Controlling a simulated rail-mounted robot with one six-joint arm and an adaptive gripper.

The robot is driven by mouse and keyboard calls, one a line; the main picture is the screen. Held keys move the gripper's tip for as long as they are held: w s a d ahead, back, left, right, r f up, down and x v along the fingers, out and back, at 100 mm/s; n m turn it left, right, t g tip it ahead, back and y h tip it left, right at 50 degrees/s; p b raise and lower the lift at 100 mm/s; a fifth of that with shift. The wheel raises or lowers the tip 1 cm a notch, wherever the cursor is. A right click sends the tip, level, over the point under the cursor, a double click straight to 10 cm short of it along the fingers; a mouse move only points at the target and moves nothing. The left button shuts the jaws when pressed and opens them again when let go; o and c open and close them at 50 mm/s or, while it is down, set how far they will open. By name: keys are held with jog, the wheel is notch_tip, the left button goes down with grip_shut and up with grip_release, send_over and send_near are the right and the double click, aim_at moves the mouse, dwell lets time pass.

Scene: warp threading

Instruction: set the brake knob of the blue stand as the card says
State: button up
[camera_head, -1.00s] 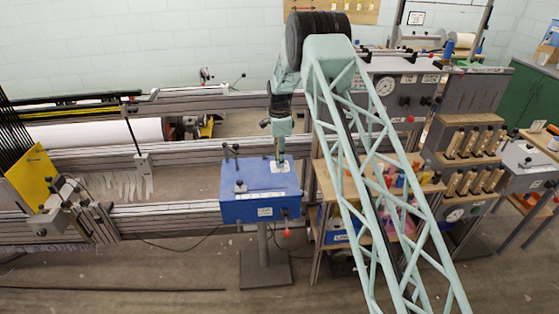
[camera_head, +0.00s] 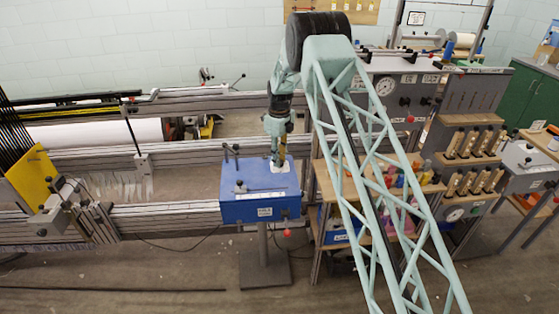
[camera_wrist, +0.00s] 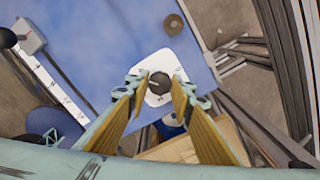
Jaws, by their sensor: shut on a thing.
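The blue stand (camera_head: 240,209) is a blue box on a post, left of my lattice arm in the head view; its blue top (camera_wrist: 110,40) fills much of the wrist view. On the top is a white plate (camera_wrist: 182,55) with small marks too small to read. The round dark brake knob (camera_wrist: 159,83) sits on this plate with a light line on its face. My gripper (camera_wrist: 155,88) comes down over the plate with a yellow finger on each side of the knob, shut on it. In the head view my gripper (camera_head: 278,160) hides the knob. I cannot make out the card.
A small round brown piece (camera_wrist: 173,23) and a grey block with a dark lever (camera_wrist: 30,35) are on the stand's top. A shelf with coloured spools (camera_head: 400,180) stands to the right. Loom rails (camera_head: 165,215) run along the left.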

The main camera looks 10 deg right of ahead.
jog(key=shift+m, duration=0.8)
jog(key=o, duration=0.9)
jog(key=shift+c, duration=0.2)
jog(key=shift+r, duration=0.1)
notch_tip(320, 180, up, 12)
dwell(0.6)
